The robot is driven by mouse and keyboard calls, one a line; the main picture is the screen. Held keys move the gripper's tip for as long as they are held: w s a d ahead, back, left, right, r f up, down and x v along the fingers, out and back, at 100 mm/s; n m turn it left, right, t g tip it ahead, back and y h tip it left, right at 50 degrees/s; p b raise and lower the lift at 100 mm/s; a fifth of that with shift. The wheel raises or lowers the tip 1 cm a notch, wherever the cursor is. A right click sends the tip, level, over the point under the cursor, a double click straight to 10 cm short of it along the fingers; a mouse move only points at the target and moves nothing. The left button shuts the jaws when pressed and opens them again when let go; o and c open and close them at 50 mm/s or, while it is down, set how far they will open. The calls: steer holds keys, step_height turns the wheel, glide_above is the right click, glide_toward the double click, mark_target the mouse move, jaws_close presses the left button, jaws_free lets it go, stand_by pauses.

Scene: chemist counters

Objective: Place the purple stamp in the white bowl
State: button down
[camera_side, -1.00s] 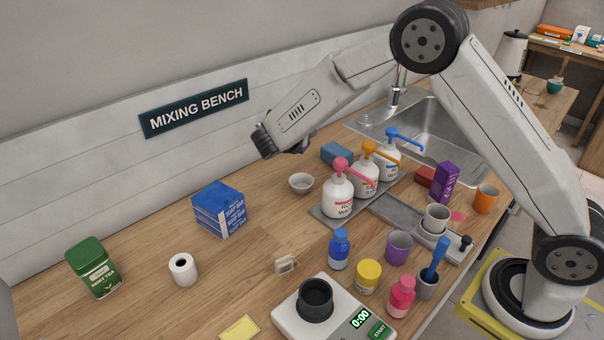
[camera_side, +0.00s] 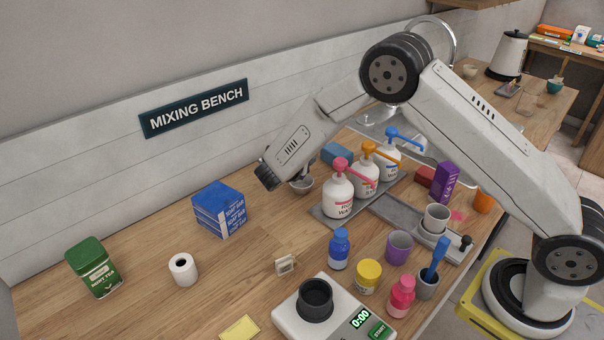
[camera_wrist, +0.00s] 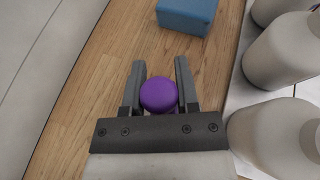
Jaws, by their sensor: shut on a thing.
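The purple stamp (camera_wrist: 159,94) shows as a round purple knob between the two fingers of my gripper (camera_wrist: 160,64) in the wrist view. My gripper is shut on it. The stamp is hidden in the side view. The bowl cannot be made out in the wrist view, so I cannot tell whether the stamp touches it.
A stack of blue boxes (camera_side: 218,210) stands to the left.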

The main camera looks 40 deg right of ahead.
steer(key=shift+f, duration=0.95)
steer(key=shift+f, duration=0.65)
steer(key=shift+c, duration=1.8)
jaws_free()
steer(key=shift+r, duration=0.1)
steer(key=shift+r, duration=0.4)
steer(key=shift+a+r, duration=0.2)
steer(key=shift+r, duration=0.05)
steer(key=v, duration=1.1)
steer(key=shift+s+a, duration=0.2)
